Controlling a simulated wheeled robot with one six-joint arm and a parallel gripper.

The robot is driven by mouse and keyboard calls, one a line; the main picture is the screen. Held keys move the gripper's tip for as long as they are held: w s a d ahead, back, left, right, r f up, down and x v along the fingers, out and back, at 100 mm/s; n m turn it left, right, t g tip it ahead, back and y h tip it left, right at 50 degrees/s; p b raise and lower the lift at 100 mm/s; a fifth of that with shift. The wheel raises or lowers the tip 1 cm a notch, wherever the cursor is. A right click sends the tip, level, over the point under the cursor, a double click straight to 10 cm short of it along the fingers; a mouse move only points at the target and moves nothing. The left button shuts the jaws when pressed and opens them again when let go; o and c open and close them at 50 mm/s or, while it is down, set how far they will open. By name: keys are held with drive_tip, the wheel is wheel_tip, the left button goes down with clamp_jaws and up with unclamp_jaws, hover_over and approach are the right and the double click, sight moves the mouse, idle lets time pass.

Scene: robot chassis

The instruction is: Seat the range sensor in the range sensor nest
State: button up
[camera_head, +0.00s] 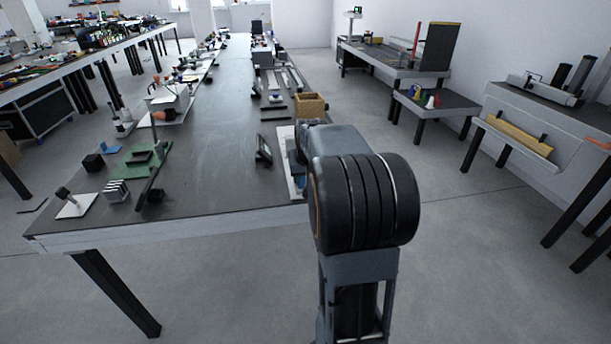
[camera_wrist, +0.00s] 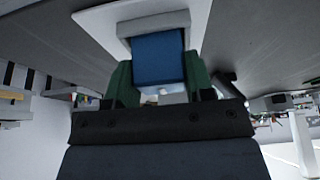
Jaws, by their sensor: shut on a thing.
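In the wrist view my gripper (camera_wrist: 158,82) has green fingers on both sides of a blue block (camera_wrist: 158,56), which seems to be the range sensor. The fingers are shut on it. A grey, frame-like piece (camera_wrist: 153,23) lies along the block's far end, over a pale plate (camera_wrist: 100,14); it may be the range sensor nest. I cannot tell whether block and frame touch or whether the block is inside it. Part of a pale plate (camera_head: 284,133) shows beside the arm on the table.
The long dark table (camera_head: 215,120) holds a wooden box (camera_head: 309,105) behind my arm and a small dark upright device (camera_head: 264,149) left of it. A green board (camera_head: 142,160) and several small parts are at the left. The table's middle is mostly clear.

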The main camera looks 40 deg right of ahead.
drive_tip(key=shift+f, duration=0.15)
drive_tip(key=o, duration=0.9)
drive_tip(key=shift+o, duration=0.2)
drive_tip(key=shift+s+r, duration=0.1)
drive_tip(key=shift+r, duration=0.45)
drive_tip(key=p+v, duration=0.2)
drive_tip(key=v, duration=0.9)
drive_tip(key=s+a+f+n, duration=0.1)
drive_tip(key=s+a+f, duration=0.2)
drive_tip(key=a, duration=0.4)
drive_tip(key=s+a+f+n+y, duration=0.1)
drive_tip(key=s+a+f+n, duration=0.1)
drive_tip(key=s+a+f, duration=0.2)
drive_tip(key=s+a+f+n+g+y, duration=0.1)
drive_tip(key=s+a+f, duration=0.3)
drive_tip(key=a, duration=0.6)
drive_tip(key=shift+s+f+n, duration=0.25)
drive_tip(key=shift+s+n, duration=0.35)
drive_tip(key=shift+s, duration=0.35)
